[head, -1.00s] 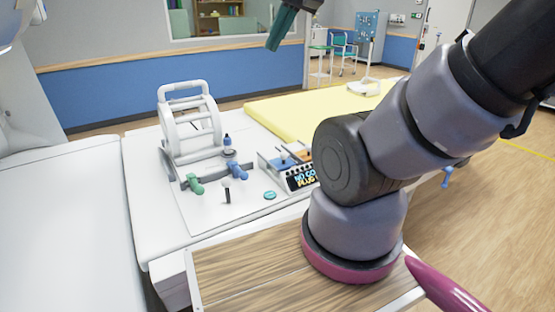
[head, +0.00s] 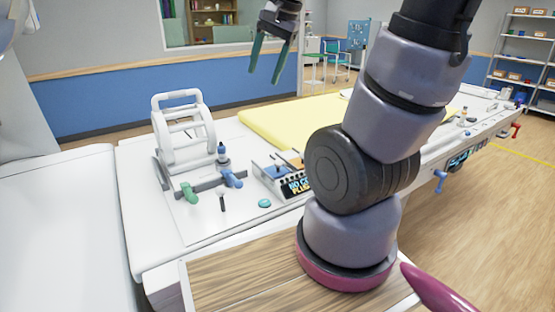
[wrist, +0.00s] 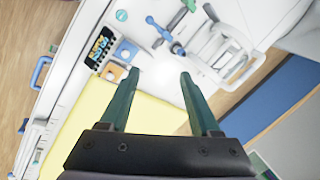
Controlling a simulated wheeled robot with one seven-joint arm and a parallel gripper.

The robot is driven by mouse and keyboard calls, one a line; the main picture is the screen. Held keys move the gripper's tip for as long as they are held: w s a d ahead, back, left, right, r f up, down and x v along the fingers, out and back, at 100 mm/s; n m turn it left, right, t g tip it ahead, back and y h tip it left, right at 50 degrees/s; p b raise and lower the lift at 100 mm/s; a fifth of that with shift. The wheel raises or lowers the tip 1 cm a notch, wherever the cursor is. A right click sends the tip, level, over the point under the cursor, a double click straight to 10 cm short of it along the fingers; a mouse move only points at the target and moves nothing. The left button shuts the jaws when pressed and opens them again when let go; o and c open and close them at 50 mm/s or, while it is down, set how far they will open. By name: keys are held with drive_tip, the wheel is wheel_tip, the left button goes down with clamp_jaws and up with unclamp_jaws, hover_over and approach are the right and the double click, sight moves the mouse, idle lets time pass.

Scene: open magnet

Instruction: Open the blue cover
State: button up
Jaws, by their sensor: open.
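A small box with a lettered black sign sits on the white bed top. On it is a small blue part, which looks like the blue cover, in the head view (head: 279,171) and the wrist view (wrist: 127,51). An orange part (wrist: 113,72) is beside it. I cannot tell how the blue part is hinged. My gripper (head: 264,76) has two dark green fingers, apart and empty, in the air above and behind the box. In the wrist view my gripper (wrist: 158,73) points toward the bed, with the blue part just left of the left fingertip.
A white ring-shaped frame (head: 184,125) stands left of the box, with green (head: 189,192) and blue (head: 231,178) clamp handles in front. A small black post (head: 223,200) and a teal disc (head: 264,203) are near. A yellow pad (head: 290,122) lies behind.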

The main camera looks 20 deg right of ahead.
drive_tip(key=w+d+f+m+g, duration=0.3)
drive_tip(key=w+f+m, duration=0.15)
drive_tip(key=f, duration=0.35)
drive_tip(key=m+g+h, duration=0.2)
drive_tip(key=m+g, duration=0.1)
drive_tip(key=m, duration=0.2)
approach(276, 165)
drive_tip(key=f, duration=0.5)
drive_tip(key=d+f, duration=0.1)
drive_tip(key=f, duration=0.2)
drive_tip(key=shift+s, duration=0.35)
clamp_jaws()
drive_tip(key=shift+w, duration=0.1)
